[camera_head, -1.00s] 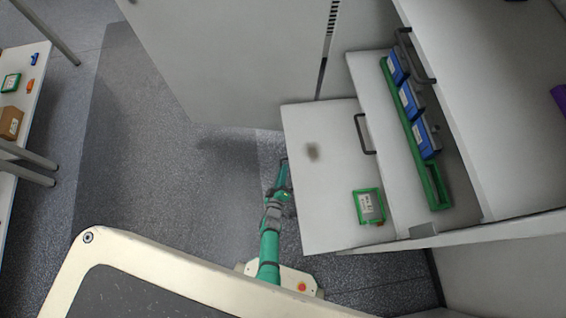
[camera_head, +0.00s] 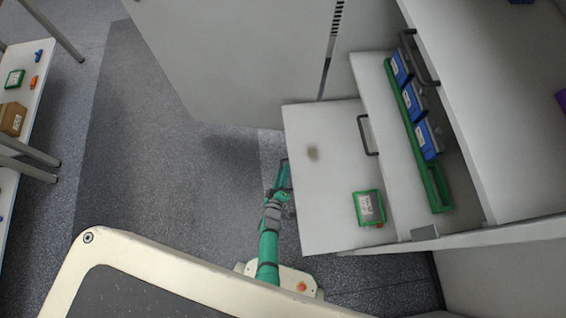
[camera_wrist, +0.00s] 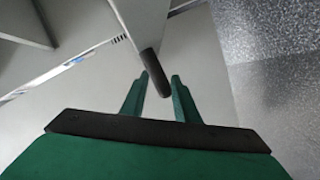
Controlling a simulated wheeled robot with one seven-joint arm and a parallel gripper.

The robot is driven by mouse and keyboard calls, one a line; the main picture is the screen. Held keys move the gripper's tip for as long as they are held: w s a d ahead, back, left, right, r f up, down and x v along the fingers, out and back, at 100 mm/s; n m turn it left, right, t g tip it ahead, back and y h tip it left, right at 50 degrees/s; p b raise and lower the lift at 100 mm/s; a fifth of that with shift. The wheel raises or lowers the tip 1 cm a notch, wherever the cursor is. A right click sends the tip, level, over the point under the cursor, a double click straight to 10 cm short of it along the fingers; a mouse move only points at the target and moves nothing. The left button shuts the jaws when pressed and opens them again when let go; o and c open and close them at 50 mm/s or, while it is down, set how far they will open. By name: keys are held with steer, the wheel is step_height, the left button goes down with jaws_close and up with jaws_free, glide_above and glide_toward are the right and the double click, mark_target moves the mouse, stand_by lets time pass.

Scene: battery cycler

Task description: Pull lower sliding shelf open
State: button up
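The lower sliding shelf (camera_head: 330,212) is a pale flat board standing well out from the cabinet, to the left of the shelf above it. My gripper (camera_head: 284,172) is at its left front edge in the head view, where its own handle is hard to make out. The far side of the bar is hidden.
A green-framed module (camera_head: 369,208) lies on the lower shelf. Above it, the middle shelf (camera_head: 376,92) carries a green rack (camera_head: 439,190) with blue modules. A large cabinet panel (camera_head: 240,60) stands behind. Open floor (camera_head: 150,150) lies to the left.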

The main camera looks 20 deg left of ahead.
steer(key=v, duration=1)
steer(key=shift+s, duration=0.25)
steer(key=shift+r, duration=0.2)
steer(key=s+d+r+m, duration=0.4)
steer(key=s+r, duration=0.1)
steer(key=r, duration=0.8)
steer(key=s+d+r+m+h, duration=0.1)
steer(key=s+d+r+m, duration=0.2)
steer(key=r, duration=1)
steer(key=s+d+r+m, duration=0.4)
steer(key=s+r, duration=0.4)
steer(key=r, duration=0.5)
steer(key=shift+d+m+h, duration=0.3)
steer(key=shift+m, duration=0.6)
steer(key=shift+s, duration=0.1)
